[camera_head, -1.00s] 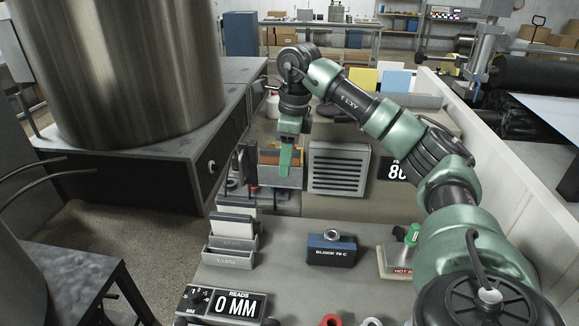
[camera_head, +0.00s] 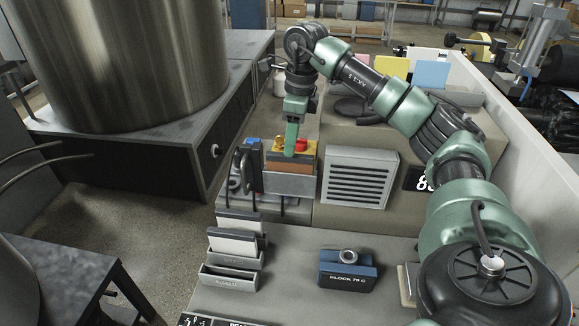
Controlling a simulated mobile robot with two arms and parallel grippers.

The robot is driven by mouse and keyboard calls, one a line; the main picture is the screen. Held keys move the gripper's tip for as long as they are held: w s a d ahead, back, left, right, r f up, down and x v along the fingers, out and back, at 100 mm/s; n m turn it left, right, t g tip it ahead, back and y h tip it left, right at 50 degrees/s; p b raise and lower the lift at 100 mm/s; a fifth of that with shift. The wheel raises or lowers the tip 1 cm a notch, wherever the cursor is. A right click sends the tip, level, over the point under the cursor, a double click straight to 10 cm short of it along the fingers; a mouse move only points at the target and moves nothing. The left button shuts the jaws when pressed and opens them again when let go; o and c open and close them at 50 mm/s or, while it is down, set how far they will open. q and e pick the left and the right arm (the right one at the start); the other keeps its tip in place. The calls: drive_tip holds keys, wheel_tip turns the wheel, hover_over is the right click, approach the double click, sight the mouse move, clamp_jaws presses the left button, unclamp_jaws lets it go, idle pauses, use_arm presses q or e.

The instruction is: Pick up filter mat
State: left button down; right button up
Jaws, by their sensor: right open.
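I cannot tell for sure which thing is the filter mat. White flat pieces (camera_head: 232,245) stand upright in a grey slotted rack at the lower left, apart from the gripper. Yellow, pink and blue sheets (camera_head: 431,74) stand at the back right. My left gripper is out of view.
A grey louvred box (camera_head: 360,178) stands right of the caddy. A blue block (camera_head: 347,270) sits on the front of the bench. A large metal drum (camera_head: 125,60) is at the left. A pale wall (camera_head: 535,145) bounds the bench at right.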

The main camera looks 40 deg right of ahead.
sight(290, 161)
drive_tip(key=shift+s+a+f+p, duration=0.3)
drive_tip(key=shift+f+p, duration=0.15)
drive_tip(key=shift+f, duration=0.15)
drive_tip(key=shift+s+a+f+p, duration=0.2)
drive_tip(key=shift+s+f+p, duration=0.05)
drive_tip(key=shift+f+p, duration=0.25)
drive_tip(key=f, duration=0.3)
drive_tip(key=shift+w+d+p, duration=0.15)
drive_tip(key=shift+w+p, duration=0.15)
drive_tip(key=shift+w+f, duration=0.1)
drive_tip(key=shift+f, duration=0.2)
drive_tip(key=shift+c, duration=0.6)
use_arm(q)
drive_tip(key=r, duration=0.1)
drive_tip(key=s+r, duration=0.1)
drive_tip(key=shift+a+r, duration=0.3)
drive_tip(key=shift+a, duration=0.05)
use_arm(e)
clamp_jaws()
